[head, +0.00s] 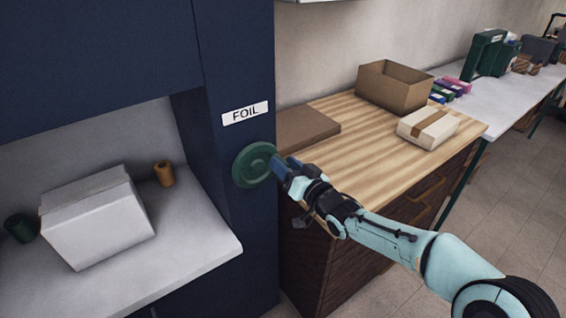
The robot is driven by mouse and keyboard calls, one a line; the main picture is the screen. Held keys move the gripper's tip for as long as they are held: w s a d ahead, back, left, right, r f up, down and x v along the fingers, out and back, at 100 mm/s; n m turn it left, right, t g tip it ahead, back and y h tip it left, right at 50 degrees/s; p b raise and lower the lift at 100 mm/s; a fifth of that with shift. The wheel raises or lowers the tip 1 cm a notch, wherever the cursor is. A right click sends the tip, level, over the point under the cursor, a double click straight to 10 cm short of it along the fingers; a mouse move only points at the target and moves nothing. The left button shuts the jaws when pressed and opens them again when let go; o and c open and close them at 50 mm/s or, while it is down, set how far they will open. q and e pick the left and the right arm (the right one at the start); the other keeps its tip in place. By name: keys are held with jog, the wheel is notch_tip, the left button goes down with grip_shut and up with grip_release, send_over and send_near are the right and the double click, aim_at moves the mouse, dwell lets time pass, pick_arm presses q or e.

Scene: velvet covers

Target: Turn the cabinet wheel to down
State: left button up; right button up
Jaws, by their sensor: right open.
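The cabinet wheel is a round green wheel (250,163) on the dark blue cabinet side panel (251,215), below a white label reading FOIL (245,113). My right gripper (278,168) is at the wheel's right edge, its arm coming in from the lower right. Its fingertips overlap the rim in the picture; I cannot tell whether they touch it. The gripper is open. The wheel has no readable position mark at this size. My left gripper is not in view.
Left, a white box (97,222), a brown spool (164,174) and a dark green cup (20,228) stand on a pale shelf (205,240). Right, a wooden-topped counter (360,160) holds an open cardboard box (393,88), a flat board and a taped parcel (428,126).

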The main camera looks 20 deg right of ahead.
jog(key=shift+x, duration=0.8)
grip_shut()
jog(key=shift+r, duration=0.1)
